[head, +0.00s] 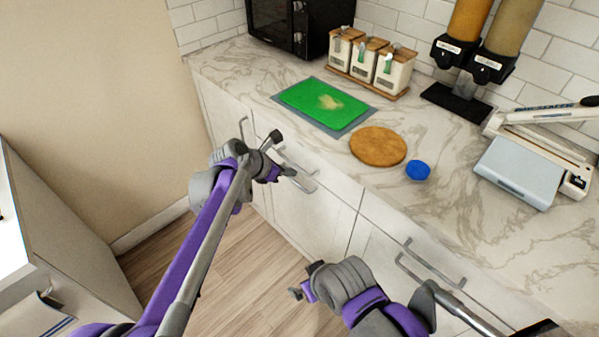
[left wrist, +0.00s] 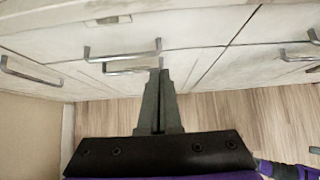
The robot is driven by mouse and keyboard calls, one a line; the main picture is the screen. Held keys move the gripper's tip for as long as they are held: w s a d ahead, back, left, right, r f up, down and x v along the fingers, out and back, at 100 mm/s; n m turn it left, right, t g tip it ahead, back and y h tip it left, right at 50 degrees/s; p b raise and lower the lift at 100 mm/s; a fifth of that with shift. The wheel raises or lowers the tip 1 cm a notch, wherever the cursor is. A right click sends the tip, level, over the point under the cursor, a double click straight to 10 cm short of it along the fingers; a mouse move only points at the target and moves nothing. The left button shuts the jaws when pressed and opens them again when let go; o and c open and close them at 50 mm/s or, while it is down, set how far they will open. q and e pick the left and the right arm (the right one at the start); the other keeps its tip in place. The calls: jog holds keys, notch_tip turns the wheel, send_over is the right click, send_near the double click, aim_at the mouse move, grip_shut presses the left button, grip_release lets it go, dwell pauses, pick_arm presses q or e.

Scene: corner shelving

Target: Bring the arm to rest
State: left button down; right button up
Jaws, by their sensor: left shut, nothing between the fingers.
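My left gripper (head: 288,171) is in front of the white drawer fronts, below the counter's front edge in the head view. In the left wrist view its two grey fingers (left wrist: 159,78) lie together with nothing between them, and their tips overlap a drawer handle (left wrist: 130,67) in the picture. Whether they touch it I cannot tell. My right arm (head: 345,285) is folded at the lower middle of the head view. Its end (head: 296,293) is small and partly hidden, so its fingers cannot be made out.
The marble counter (head: 450,215) holds a green board (head: 310,100), a round brown board (head: 378,146), a blue lid (head: 417,170), canisters (head: 393,70) and a sealer-like appliance (head: 518,172). Drawer handles (head: 405,270) stick out. Wooden floor (head: 240,285) lies open between my arms.

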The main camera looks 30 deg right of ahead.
pick_arm(q)
jog(key=shift+v, duration=0.9)
jog(key=s+a+r+m+t+y+p, duration=0.1)
jog(key=s+a+r+m, duration=0.15)
jog(key=a, duration=0.55)
jog(key=s+a+r+m+y+p, duration=0.1)
jog(key=s+a+r+m+p, duration=0.1)
jog(key=a+m, duration=0.35)
jog(key=s+a+r+m+t+y+p, duration=0.1)
jog(key=s+a+r, duration=0.15)
jog(key=a, duration=0.75)
jog(key=s+a+f+m+y+p, duration=0.2)
jog(key=s+a+m, duration=0.4)
jog(key=s+a, duration=0.3)
jog(key=s+a+f+m+t+y+p, duration=0.1)
jog(key=s+a+m+y+p, duration=0.2)
jog(key=s+a+m, duration=0.3)
jog(key=s+a, duration=0.3)
jog(key=a, duration=0.1)
jog(key=shift+a+f+y, duration=0.3)
jog(key=shift+a+f, duration=0.05)
jog(key=shift+f, duration=0.05)
